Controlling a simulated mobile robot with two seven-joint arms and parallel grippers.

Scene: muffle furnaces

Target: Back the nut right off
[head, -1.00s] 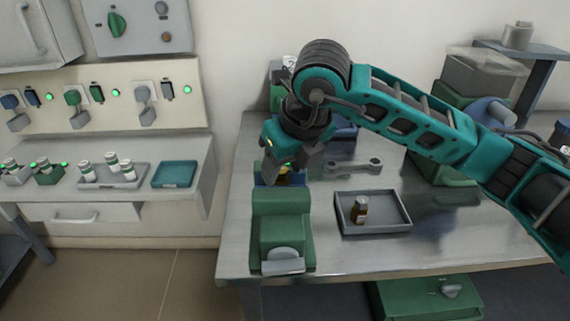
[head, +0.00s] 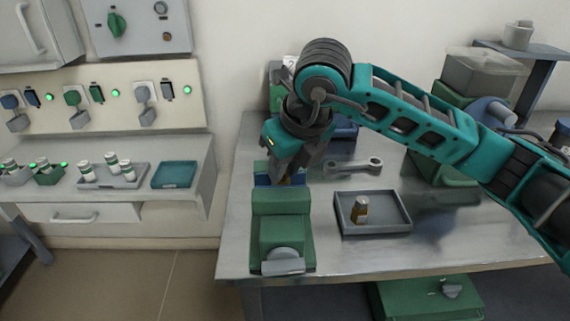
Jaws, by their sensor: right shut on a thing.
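My right gripper (head: 289,170) reaches down from the right arm to the far end of a green vise-like block (head: 281,205) on the metal table. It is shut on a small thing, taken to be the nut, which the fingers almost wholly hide. Only a brass-coloured sliver shows by the fingertips, so its thread and how far on it sits cannot be seen. My left gripper is out of view.
An open-ended wrench (head: 352,165) lies right of the gripper. A green-based machine stands at the back right. The table's front right is clear. A side bench (head: 140,200) with vials is at left.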

